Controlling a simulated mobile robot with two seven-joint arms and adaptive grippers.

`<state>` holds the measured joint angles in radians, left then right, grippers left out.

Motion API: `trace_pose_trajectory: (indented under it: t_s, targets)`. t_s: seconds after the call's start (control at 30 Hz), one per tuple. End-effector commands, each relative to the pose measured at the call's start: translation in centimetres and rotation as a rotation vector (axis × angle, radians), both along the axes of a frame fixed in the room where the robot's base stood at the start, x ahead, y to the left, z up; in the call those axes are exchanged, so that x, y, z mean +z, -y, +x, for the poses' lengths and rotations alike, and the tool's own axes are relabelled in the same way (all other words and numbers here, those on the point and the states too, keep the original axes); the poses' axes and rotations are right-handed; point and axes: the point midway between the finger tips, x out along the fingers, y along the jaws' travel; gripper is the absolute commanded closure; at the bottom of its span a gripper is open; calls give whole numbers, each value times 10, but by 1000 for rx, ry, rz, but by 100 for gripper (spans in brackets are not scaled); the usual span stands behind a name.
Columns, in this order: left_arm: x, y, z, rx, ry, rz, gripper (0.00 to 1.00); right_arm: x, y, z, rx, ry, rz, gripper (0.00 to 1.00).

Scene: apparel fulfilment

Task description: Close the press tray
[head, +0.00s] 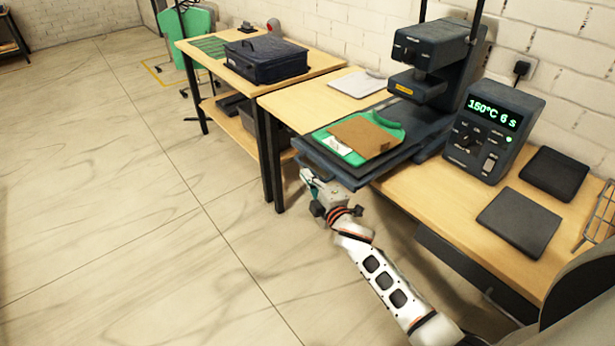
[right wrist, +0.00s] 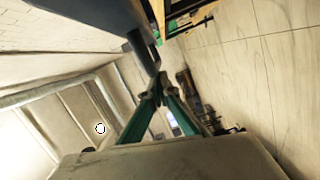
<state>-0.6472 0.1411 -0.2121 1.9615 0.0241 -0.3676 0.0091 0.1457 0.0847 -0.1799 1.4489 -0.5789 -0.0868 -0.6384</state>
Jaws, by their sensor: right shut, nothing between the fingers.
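The press tray (head: 365,182) is a dark flat plate pulled out from under the heat press (head: 432,62), jutting past the table's front edge. A green garment (head: 392,122) with a brown sheet (head: 365,137) on top lies on it. My right gripper (head: 307,178) is just below and in front of the tray's outer end, shut and empty. In the right wrist view its green fingertips (right wrist: 158,88) meet close to a dark bar (right wrist: 142,52); I cannot tell whether they touch it. My left gripper is not in view.
A control box (head: 495,130) reading 150°C 6 s stands right of the press. Dark pads (head: 519,222) lie on the table (head: 430,205). A dark blue case (head: 266,60) sits on the farther table. The floor at left is clear.

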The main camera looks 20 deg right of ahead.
Motion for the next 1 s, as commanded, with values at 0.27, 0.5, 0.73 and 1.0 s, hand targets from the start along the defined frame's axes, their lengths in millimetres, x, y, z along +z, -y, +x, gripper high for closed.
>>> trace_pose_trajectory:
  t_s: [0.27,0.5,0.73,1.0]
  targets:
    - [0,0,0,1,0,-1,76,0,5,2,-1,0,-2,100]
    - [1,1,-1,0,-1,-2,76,1,37,13,-4,1,-6,100]
    - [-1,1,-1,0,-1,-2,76,1,94,33,-6,1,-8,100]
    - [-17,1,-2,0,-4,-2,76,-2,165,59,-6,0,-8,100]
